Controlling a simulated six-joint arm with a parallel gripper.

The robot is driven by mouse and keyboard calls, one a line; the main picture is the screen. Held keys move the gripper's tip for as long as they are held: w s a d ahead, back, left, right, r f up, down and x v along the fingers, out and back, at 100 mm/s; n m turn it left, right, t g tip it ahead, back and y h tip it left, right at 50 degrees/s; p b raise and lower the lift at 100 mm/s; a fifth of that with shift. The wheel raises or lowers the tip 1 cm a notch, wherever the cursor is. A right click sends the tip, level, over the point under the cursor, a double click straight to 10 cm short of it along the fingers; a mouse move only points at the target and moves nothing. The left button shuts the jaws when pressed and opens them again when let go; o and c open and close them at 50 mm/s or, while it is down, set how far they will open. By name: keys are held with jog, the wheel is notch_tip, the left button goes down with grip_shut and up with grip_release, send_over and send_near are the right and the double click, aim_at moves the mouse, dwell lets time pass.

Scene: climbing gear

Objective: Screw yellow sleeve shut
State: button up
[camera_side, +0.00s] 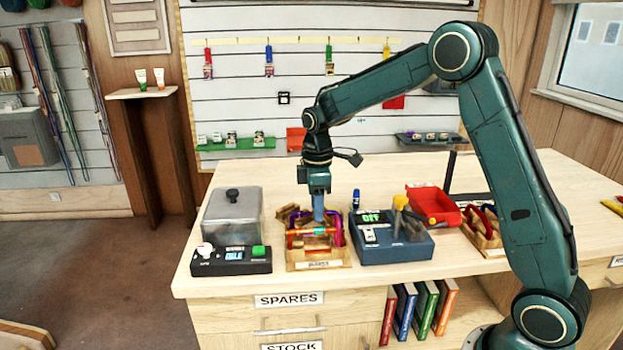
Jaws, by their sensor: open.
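My gripper (319,217) points straight down over a small wooden tray (318,266) on the workbench. In the tray are coloured carabiners: an orange one (298,232) lies across it and a purple one (338,228) stands at the right side. A small teal band (320,231) shows just below my fingertips. My gripper is open; whether its fingers touch the gear is too small to tell. I cannot make out a yellow sleeve in the tray; my gripper and the crowded gear may hide it.
A black unit (231,262) with a grey-lidded box behind stands left of the tray. A red bin (433,203) and another wooden tray (486,238) are farther right. The bench's left front is clear.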

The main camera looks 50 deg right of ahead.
jog(key=shift+w+d, duration=0.8)
dwell(0.8)
jog(key=shift+f, duration=1.4)
dwell(0.4)
jog(key=shift+s+a, duration=1)
jog(key=shift+s, duration=0.05)
jog(key=shift+d+r, duration=0.15)
jog(key=shift+r, duration=1.25)
jog(key=shift+w+d, duration=0.9)
jog(key=shift+w, duration=0.05)
dwell(0.6)
